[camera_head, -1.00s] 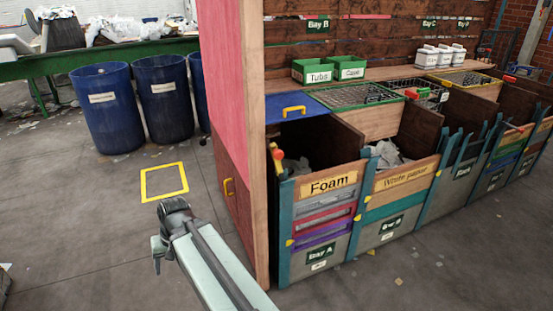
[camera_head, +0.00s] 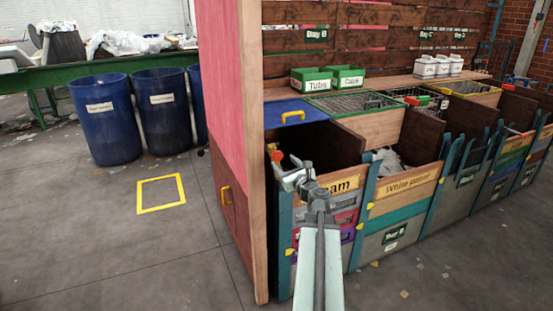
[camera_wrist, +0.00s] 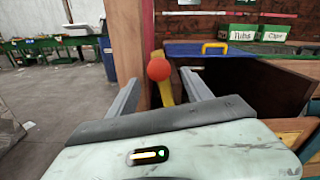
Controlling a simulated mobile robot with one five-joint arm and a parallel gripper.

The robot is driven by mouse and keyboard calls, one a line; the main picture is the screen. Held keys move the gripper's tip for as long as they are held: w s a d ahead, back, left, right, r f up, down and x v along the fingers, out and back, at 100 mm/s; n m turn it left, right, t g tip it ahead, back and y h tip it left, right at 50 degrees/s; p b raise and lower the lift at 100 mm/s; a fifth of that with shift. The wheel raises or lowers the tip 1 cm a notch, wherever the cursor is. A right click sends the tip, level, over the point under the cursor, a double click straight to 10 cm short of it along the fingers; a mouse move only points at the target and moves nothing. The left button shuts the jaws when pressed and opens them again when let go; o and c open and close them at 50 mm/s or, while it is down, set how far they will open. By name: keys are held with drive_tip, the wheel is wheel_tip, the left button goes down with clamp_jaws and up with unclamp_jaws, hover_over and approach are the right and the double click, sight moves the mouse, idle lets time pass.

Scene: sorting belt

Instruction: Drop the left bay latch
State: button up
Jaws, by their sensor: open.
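The left bay latch is a yellow lever (camera_wrist: 166,93) with a red ball knob (camera_wrist: 158,69) at its top. It stands up beside the wooden post at the left bay's front corner. In the head view the red knob (camera_head: 276,156) shows just left of my gripper (camera_head: 292,172). In the wrist view my gripper (camera_wrist: 159,78) is open, with one finger on each side of the knob and lever in the picture. Contact and the gap in depth cannot be told. My gripper hides part of the Foam label (camera_head: 346,185) on the left bay's front.
A tall pink and wood partition (camera_head: 229,110) stands directly left of the bay. A blue lid (camera_head: 296,111) with a yellow handle lies behind the bay opening. The Waste paper bay (camera_head: 408,184) is to the right. The floor at left is open around a yellow square (camera_head: 161,193).

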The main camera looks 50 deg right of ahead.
sight(278, 158)
drive_tip(key=x, duration=0.6)
drive_tip(key=shift+w, duration=0.25)
clamp_jaws()
drive_tip(key=shift+a, duration=0.15)
